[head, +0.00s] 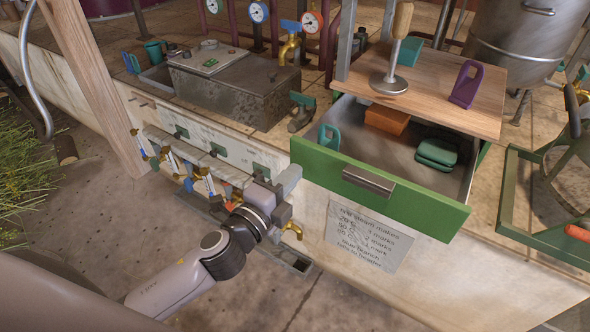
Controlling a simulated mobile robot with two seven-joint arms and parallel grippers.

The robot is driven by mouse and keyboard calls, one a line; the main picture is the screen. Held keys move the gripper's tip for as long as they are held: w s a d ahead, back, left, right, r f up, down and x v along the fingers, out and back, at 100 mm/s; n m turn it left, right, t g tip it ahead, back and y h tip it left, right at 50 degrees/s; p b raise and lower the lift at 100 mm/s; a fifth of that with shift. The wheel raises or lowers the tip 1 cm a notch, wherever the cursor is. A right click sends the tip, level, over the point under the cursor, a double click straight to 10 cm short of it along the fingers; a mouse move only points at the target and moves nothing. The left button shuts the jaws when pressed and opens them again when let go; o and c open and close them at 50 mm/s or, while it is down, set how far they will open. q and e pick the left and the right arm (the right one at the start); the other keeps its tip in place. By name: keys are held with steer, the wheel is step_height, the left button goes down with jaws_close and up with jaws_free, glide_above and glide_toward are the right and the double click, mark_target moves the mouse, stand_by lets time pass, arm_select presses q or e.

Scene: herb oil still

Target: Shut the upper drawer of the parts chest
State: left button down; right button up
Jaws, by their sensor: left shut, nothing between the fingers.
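The upper drawer's green front (425,211) has a grey metal handle (368,181). The drawer stands pulled out from under the wooden top of the parts chest (440,87), its grey inside showing. In it lie an orange block (387,119), green pads (436,153) and a teal handle-shaped piece (328,138). My left gripper (288,181) is shut and empty, low at the left end of the drawer front. I cannot tell whether it touches the front. A lower drawer cannot be made out. My right gripper is not in view.
A plunger-like tool (390,79) and a purple piece (466,84) stand on the chest top. Left of the drawer are a grey metal box (235,85) and several small taps along the ledge. A green frame (512,195) stands right. A plaque (366,236) hangs below.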

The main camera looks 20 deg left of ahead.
arm_select(q)
steer(key=shift+w+d, duration=0.2)
steer(key=shift+w, duration=0.65)
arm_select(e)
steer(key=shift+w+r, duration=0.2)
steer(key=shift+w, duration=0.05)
arm_select(q)
steer(key=shift+w, duration=0.1)
